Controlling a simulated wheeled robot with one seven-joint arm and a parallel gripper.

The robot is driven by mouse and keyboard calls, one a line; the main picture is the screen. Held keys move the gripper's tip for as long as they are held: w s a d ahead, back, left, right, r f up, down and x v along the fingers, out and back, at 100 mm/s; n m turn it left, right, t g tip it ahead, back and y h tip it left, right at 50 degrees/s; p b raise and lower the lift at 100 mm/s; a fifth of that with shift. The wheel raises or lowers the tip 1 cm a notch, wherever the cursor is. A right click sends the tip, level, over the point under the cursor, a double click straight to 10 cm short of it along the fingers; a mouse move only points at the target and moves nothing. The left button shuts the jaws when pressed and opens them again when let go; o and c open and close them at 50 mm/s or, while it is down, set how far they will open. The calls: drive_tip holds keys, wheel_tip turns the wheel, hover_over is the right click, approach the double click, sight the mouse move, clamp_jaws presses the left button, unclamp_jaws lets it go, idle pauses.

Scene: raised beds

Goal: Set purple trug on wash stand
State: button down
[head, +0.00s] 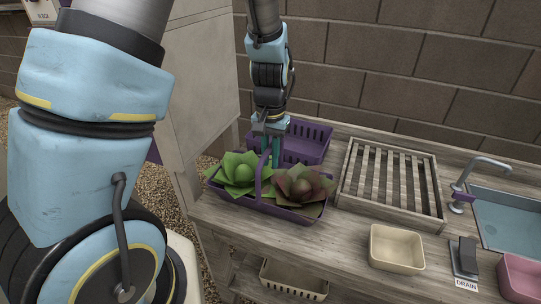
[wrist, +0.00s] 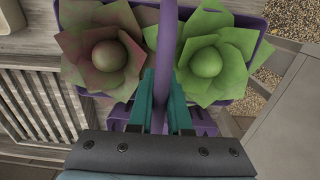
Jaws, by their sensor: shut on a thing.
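The purple trug (head: 289,213) holds a green leafy head and a reddish-brown one. It is at the left end of the wooden wash stand (head: 345,241), upright; I cannot tell whether its base touches the top. My gripper (head: 272,150) is shut on the trug's handle from above. In the wrist view the trug's handle (wrist: 166,60) runs between my gripper's teal fingers (wrist: 160,100), with a leafy head on each side.
A purple slotted crate (head: 310,145) stands right behind the trug. A slatted wooden rack (head: 345,190) is to the right, then a cream tub (head: 396,249), a drain sign (head: 465,283), a tap (head: 458,196) and a blue basin (head: 508,222). A pink tub (head: 520,278) is at the front right.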

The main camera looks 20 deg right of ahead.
drive_tip(key=shift+f, duration=0.15)
drive_tip(key=c, duration=0.8)
unclamp_jaws()
drive_tip(key=shift+c, duration=0.2)
wheel_tip(320, 180, up, 12)
drive_tip(key=shift+r+b, duration=0.1)
drive_tip(key=shift+b, duration=0.75)
drive_tip(key=a+f+n, duration=0.2)
drive_tip(key=a+n, duration=0.1)
drive_tip(key=a, duration=0.9)
drive_tip(key=a+f+n+t, duration=0.1)
drive_tip(key=a+n, duration=0.2)
drive_tip(key=a, duration=0.9)
drive_tip(key=shift+s+a+f+n+t, duration=0.25)
drive_tip(key=shift+s+f+n+t, duration=0.05)
drive_tip(key=shift+s+f+n, duration=0.1)
